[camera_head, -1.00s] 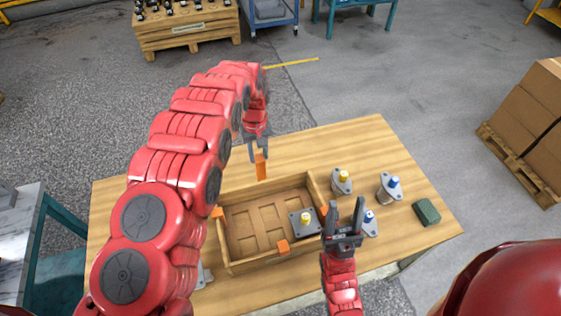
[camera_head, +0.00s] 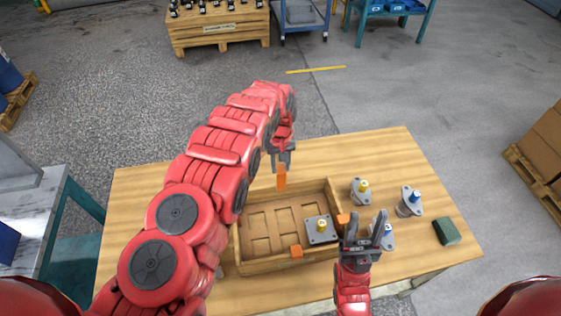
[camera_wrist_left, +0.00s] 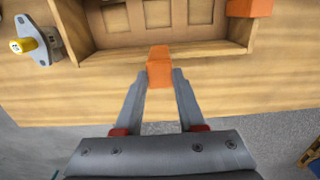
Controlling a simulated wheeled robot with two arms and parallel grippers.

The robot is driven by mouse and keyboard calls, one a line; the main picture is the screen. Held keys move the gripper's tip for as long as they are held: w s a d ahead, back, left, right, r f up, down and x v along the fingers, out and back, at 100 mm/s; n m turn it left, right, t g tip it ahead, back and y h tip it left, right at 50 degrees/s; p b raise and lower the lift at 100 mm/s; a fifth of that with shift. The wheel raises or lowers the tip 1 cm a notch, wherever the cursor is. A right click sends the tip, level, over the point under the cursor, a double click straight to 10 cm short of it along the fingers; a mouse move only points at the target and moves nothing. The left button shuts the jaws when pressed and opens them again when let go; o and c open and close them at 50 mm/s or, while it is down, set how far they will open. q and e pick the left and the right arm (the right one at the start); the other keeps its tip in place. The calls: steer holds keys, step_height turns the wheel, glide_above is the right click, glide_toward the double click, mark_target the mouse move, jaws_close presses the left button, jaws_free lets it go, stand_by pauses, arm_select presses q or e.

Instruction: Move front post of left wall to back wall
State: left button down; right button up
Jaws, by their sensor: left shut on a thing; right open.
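My left gripper (camera_head: 281,166) is shut on an orange post (camera_head: 281,180), held upright at the back wall of the wooden tray (camera_head: 318,184). The left wrist view shows the post (camera_wrist_left: 160,68) between the fingertips (camera_wrist_left: 160,82), against that wall's outer side in the picture; whether they touch is unclear. Other orange posts sit at the right wall (camera_head: 342,219) and front wall (camera_head: 296,251). My right gripper (camera_head: 367,226) is open and empty near the tray's right front.
A grey motor part with a yellow top (camera_head: 321,228) sits inside the tray. Right of the tray stand similar parts with yellow (camera_head: 361,191) and blue (camera_head: 410,201) tops, another partly behind my right gripper, and a green block (camera_head: 446,231). The table (camera_head: 150,190) is clear at left.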

mark_target(280, 179)
arm_select(q)
step_height(280, 179, down, 2)
steer(key=shift+f+b, duration=0.25)
steer(key=shift+b, duration=0.1)
steer(key=shift+f+b, duration=1.5)
steer(key=shift+f, duration=0.75)
steer(key=shift+f+b, duration=0.45)
steer(key=shift+f, duration=0.1)
steer(key=shift+c, duration=2.1)
jaws_free()
